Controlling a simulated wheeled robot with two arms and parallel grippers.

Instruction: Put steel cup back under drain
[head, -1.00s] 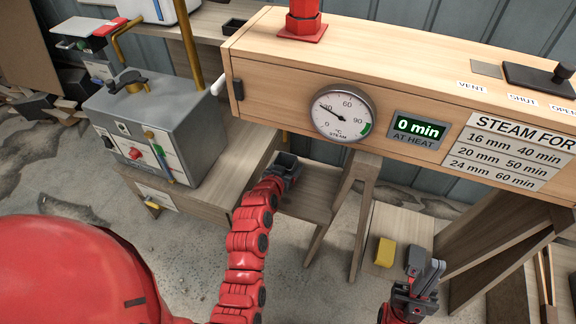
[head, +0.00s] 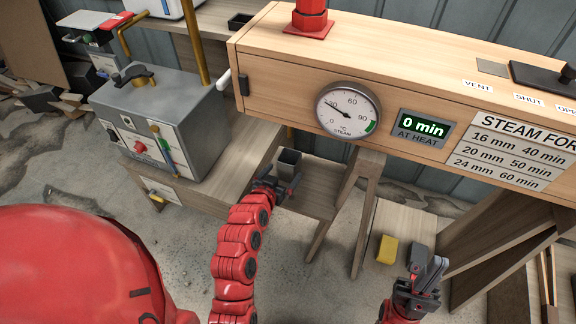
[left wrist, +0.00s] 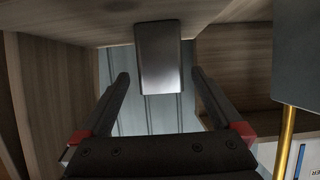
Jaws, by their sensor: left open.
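The steel cup (head: 289,160) is a small dark grey square cup, standing upright on the low wooden shelf below the steam box's left end. It also shows in the left wrist view (left wrist: 158,58), beyond and between the fingertips. My left gripper (head: 284,187) is open, just in front of the cup on the near side. In the left wrist view my left gripper (left wrist: 160,80) has clear space between its fingers. My right gripper (head: 428,268) is at the lower right, away from the cup; its jaw gap is unclear. I cannot make out the drain.
The wooden steam box (head: 300,62) with its dial (head: 347,110) overhangs the shelf. A trestle leg (head: 345,205) stands right of the cup. A grey boiler (head: 160,120) is at left. A yellow block (head: 387,249) lies on a low board near my right gripper.

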